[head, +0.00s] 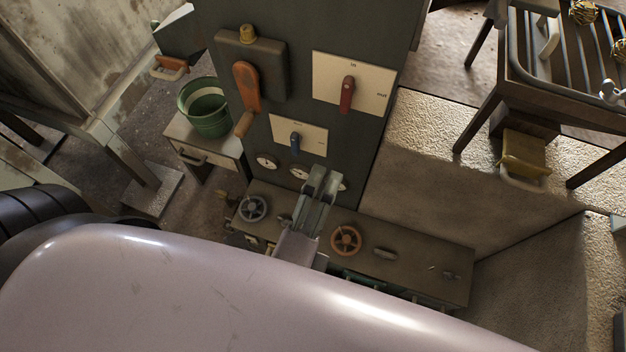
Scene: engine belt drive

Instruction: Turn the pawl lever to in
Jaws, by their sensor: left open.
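A red lever (347,94) sits on a cream plate (325,78) high on the dark upright panel. Small lettering at the plate's top seems to read "in", and at its right "out". The lever's long part points down, slightly left; I cannot tell which end is its pointer. A smaller blue lever (295,141) is on a lower cream plate (313,134); its lettering is too small to read. My left gripper (322,176) is open and empty, below both plates, in front of the panel's foot. It partly hides a row of round gauges. My right gripper is out of view.
An orange crank (246,88) with a wooden handle juts from the panel at left. A bench (430,262) below carries a grey handwheel (252,208) and a brown handwheel (346,240). A green bucket (203,105) stands left. My pale arm fills the foreground.

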